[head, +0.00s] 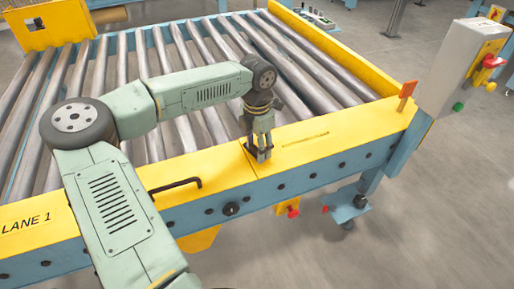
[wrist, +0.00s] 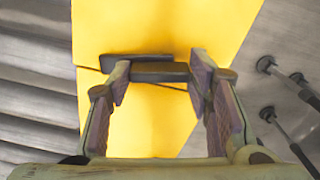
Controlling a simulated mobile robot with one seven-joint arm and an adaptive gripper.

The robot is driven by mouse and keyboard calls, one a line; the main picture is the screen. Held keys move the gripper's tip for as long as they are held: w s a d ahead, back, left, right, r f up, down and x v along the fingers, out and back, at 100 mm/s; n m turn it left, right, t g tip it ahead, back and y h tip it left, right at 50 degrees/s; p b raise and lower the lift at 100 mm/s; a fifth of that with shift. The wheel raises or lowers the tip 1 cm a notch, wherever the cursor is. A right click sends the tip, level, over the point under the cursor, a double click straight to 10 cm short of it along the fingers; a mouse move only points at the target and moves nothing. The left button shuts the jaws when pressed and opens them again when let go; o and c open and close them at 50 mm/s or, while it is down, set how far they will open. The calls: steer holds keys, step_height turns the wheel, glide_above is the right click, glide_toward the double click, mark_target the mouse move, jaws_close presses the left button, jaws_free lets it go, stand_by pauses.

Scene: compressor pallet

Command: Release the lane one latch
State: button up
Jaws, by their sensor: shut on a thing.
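My gripper (head: 259,154) points down at the yellow side rail (head: 345,128) of the roller conveyor, near a seam in the rail. In the wrist view my gripper (wrist: 160,80) has its two fingers on either side of a short dark bar, which I take for the lane one latch (wrist: 160,72). The jaws are shut on this bar. A second dark piece lies just behind it on the yellow surface. In the head view the fingers hide most of the latch. The "LANE 1" label (head: 27,223) is on the rail at the far left.
A black bent handle (head: 176,186) lies on the rail left of my gripper. Metal rollers (head: 203,118) fill the conveyor behind. Floor is clear at lower right.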

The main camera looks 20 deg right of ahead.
mark_target(257, 148)
steer(key=shift+m, duration=1.6)
steer(key=o, duration=1.1)
steer(key=shift+o, duration=0.2)
step_height(257, 148, up, 12)
